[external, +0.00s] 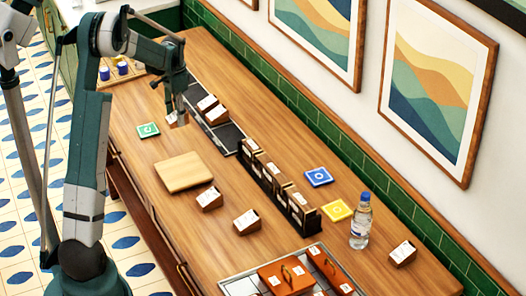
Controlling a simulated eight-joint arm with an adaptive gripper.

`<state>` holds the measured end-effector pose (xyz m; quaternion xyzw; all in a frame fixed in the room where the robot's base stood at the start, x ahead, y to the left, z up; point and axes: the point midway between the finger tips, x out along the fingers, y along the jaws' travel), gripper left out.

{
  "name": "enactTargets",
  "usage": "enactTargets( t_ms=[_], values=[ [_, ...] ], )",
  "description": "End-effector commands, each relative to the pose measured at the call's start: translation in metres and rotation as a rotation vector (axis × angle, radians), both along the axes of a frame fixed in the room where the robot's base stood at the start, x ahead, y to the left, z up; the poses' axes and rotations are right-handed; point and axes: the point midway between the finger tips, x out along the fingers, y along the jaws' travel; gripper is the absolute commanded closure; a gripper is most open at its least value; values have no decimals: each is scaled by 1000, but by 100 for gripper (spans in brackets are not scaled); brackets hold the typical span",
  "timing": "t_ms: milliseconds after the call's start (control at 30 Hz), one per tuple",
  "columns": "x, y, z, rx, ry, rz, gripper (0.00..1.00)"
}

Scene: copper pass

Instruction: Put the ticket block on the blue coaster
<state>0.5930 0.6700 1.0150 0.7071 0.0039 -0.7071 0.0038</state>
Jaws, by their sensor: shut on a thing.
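My gripper (176,108) is at the far end of the wooden counter, pointing down. It is shut on a small wooden ticket block (171,120) with a pale top. The fingers partly hide this block, and I cannot tell whether it touches the counter. The blue coaster (319,176) lies flat near the tiled wall, right of my gripper and nearer the camera. It is bare apart from a white mark. Similar ticket blocks stand on the counter: one (209,199) near the wooden board, one (246,222) in the middle and one (402,254) at the right.
A dark rack (277,185) of several blocks stands between my gripper and the blue coaster. A dark tray (228,136) holds blocks behind it. A green coaster (148,130), wooden board (184,172), yellow coaster (337,210), water bottle (361,222) and tray of red boxes (240,287) are around.

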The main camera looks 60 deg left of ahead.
Motion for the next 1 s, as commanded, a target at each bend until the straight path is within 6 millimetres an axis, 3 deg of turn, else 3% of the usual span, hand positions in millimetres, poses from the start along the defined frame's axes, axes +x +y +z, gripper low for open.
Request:
enactTargets(
  t_ms=[167, 367, 667, 1000],
  values=[
    [4, -2, 0, 0, 0, -1, 81],
    [25, -16, 1, 0, 0, -3, 81],
    [89, -61, 4, 0, 0, -7, 81],
    [170, -134, 6, 0, 0, -9, 81]
  ],
)
